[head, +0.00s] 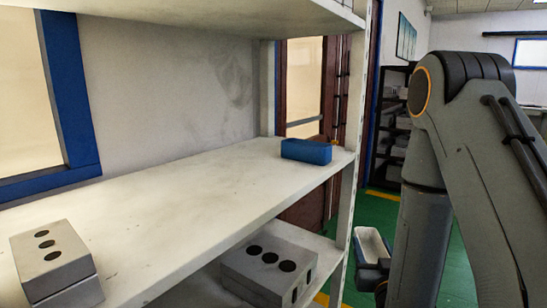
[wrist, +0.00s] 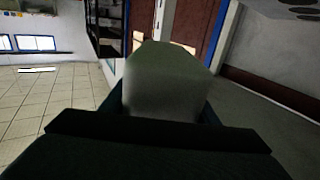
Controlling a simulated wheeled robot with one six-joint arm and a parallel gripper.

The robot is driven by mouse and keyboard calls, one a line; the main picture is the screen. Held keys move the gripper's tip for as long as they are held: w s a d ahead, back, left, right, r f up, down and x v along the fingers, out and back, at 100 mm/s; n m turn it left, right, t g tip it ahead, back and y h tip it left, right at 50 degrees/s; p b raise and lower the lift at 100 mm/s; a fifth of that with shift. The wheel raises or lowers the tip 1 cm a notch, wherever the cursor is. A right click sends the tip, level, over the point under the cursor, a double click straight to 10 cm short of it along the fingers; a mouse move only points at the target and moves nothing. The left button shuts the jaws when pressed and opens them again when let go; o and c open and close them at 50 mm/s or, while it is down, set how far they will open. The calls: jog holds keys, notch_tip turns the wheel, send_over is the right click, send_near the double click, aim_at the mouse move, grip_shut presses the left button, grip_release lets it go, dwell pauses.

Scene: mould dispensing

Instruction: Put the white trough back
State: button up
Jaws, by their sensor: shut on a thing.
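The white trough (head: 372,243) shows right of the shelf's end post in the head view, held out over the green floor and tilted. My gripper (head: 371,270) is shut on it, partly hidden by my own arm. In the wrist view the trough (wrist: 167,80) is a blurred pale block that fills the middle, between the dark fingers of my gripper (wrist: 160,112). The trough is apart from the shelf boards.
The white shelf board (head: 190,190) has wide bare room in its middle. A blue trough-like block (head: 306,151) sits near its far right end. Grey blocks with holes stand at the left front (head: 52,258) and on the lower board (head: 268,268). An end post (head: 348,200) stands beside the gripper.

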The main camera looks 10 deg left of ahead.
jog(key=s+r+p, duration=0.2)
jog(key=r+p, duration=0.6)
jog(key=s+r+p, duration=0.3)
jog(key=r+p, duration=0.4)
jog(key=r, duration=0.2)
jog(key=s+a+r+n+g+y, duration=0.1)
jog(key=a+r+n+g+y, duration=0.3)
jog(key=a, duration=0.9)
jog(key=s+a+r+n+g+y, duration=0.1)
jog(key=a+r+n+g+y, duration=0.4)
jog(key=a+r+n+y, duration=0.3)
jog(key=a+r+y, duration=0.3)
jog(key=a, duration=0.3)
jog(key=shift+s+a+r+y, duration=0.2)
jog(key=shift+s+r+y, duration=0.1)
jog(key=shift+s+r, duration=0.05)
